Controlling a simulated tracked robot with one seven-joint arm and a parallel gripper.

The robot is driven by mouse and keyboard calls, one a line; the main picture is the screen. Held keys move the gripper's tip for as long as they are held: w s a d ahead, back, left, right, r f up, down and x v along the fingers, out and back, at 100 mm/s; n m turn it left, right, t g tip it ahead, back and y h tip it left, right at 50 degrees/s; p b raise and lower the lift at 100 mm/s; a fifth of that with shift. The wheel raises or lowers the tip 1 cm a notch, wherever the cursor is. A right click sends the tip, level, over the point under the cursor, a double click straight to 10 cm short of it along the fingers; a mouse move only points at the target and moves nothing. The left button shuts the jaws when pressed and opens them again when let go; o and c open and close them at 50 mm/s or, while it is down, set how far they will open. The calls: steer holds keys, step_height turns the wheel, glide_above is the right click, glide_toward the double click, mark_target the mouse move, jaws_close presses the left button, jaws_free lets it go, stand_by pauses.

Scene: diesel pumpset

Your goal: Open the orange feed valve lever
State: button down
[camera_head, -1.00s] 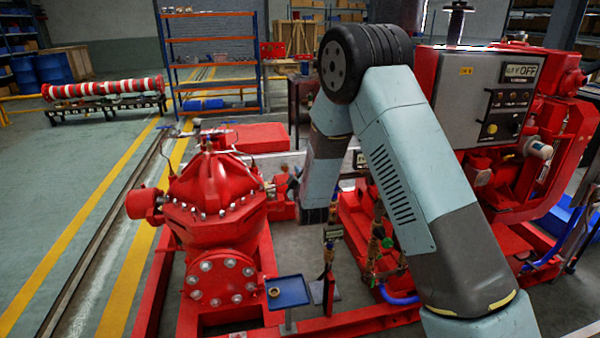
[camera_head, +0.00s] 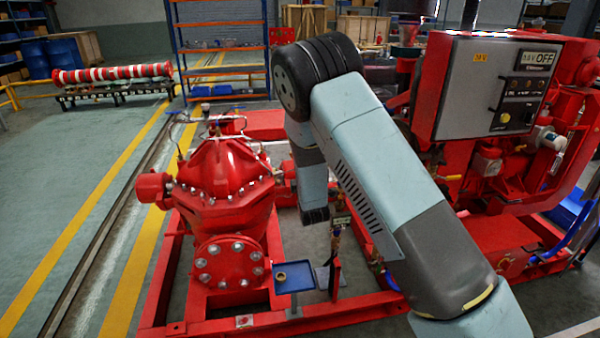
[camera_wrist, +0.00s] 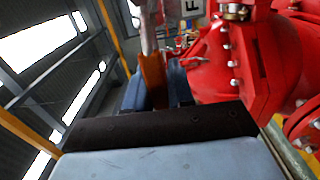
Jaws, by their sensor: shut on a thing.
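The orange feed valve lever (camera_wrist: 153,74) shows in the wrist view as an upright orange strip, with a pale rod or pipe above it. My gripper (camera_wrist: 157,88) has its two blue-grey fingers on either side of the lever and is shut on it. The lever's lower part is hidden behind the fingers and my dark gripper body. In the head view my arm blocks the lever and the fingertips, so the valve's angle cannot be told there.
The red pump (camera_head: 225,185) stands left of my arm; its flanged red casing (camera_wrist: 235,55) fills the right of the wrist view. A grey control panel (camera_head: 495,90) is at the right. A small blue tray (camera_head: 292,278) stands in front. The floor at left is clear.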

steer(key=shift+s+a+f, duration=0.15)
steer(key=shift+a+f, duration=0.05)
steer(key=shift+f, duration=0.05)
steer(key=c, duration=1.3)
jaws_free()
steer(key=shift+o, duration=1.2)
steer(key=shift+r, duration=0.1)
steer(key=shift+d, duration=0.1)
steer(key=v, duration=1.3)
steer(key=shift+s, duration=0.3)
steer(key=shift+d, duration=0.1)
